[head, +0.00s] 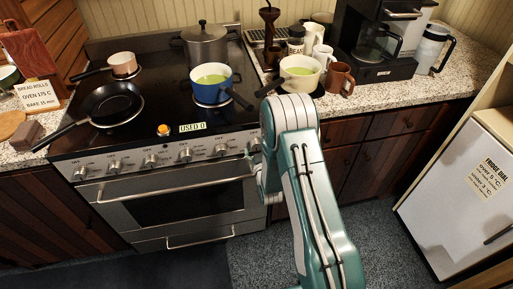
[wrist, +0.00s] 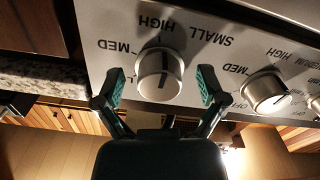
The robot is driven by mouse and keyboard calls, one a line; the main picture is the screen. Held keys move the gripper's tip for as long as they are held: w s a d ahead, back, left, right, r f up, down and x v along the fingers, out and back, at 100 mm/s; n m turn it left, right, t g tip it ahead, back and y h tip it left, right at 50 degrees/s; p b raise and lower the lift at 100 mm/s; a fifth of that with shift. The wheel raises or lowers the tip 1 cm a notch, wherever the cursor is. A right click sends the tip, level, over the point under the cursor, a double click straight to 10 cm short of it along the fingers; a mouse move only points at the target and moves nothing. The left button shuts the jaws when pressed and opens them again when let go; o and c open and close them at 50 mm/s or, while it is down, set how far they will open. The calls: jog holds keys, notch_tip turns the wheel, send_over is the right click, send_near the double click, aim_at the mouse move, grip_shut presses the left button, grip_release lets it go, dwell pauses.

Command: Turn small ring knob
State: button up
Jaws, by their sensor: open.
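A round silver knob (wrist: 160,75) on the stove's front panel lies between my open fingers in the wrist view. The picture is upside down there, with "SMALL" printed up and right of this knob, "HIGH" above it and "MED" to its left. My gripper (wrist: 159,84) is open, one finger on each side of the knob, with visible gaps. A second knob (wrist: 265,91) is to the right, outside the fingers. In the head view, my gripper (head: 253,172) is at the right end of the knob row, partly hidden by my arm, as is the rightmost knob.
The oven handle (head: 170,184) runs below the knobs. A blue pot (head: 203,92) with green contents, a black pan (head: 110,103), a small pan (head: 123,64) and a grey pot (head: 205,43) stand on the hob.

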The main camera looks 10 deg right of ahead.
jog(key=c, duration=1.2)
jog(key=shift+o, duration=0.2)
